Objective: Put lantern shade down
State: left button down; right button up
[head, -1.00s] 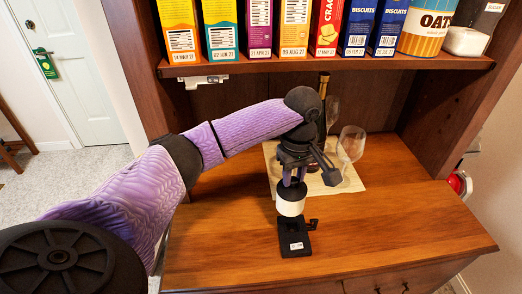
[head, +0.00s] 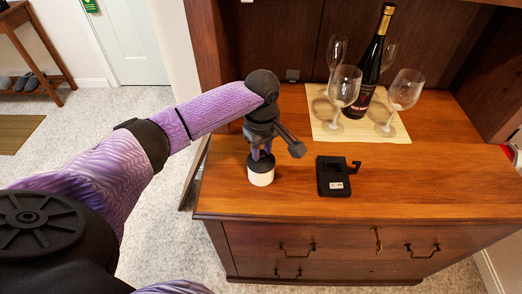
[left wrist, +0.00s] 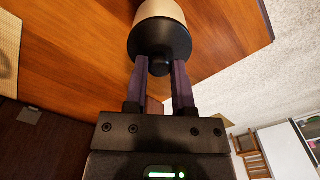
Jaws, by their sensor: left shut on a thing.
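The lantern shade (head: 261,176) is a white cylinder with a black cap, upright at the left end of the wooden counter. My left gripper (head: 262,153) points down and is shut on the top of the shade. In the left wrist view the shade (left wrist: 158,14) shows its black cap, with the small knob between the fingertips (left wrist: 160,69). Whether the shade's bottom touches the counter is hard to tell. The black lantern base (head: 331,178), with a side hook and a white label, stands apart to the right. My right gripper is out of view.
A pale mat (head: 325,131) at the back of the counter (head: 420,185) holds a dark wine bottle (head: 368,80) and several glasses, including one at right (head: 405,90). The counter's left edge is close to the shade. The front right of the counter is clear.

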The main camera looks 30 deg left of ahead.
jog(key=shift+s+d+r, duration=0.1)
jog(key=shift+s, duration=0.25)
pick_arm(q)
jog(key=c, duration=0.6)
grip_release()
jog(key=shift+f, duration=0.1)
jog(key=shift+o, duration=0.7)
notch_tip(320, 180, up, 7)
jog(key=p, duration=0.3)
jog(key=shift+f+p, duration=0.2)
jog(key=shift+p, duration=0.15)
notch_tip(320, 180, up, 6)
jog(key=shift+f+p, duration=0.15)
jog(key=shift+p, duration=0.95)
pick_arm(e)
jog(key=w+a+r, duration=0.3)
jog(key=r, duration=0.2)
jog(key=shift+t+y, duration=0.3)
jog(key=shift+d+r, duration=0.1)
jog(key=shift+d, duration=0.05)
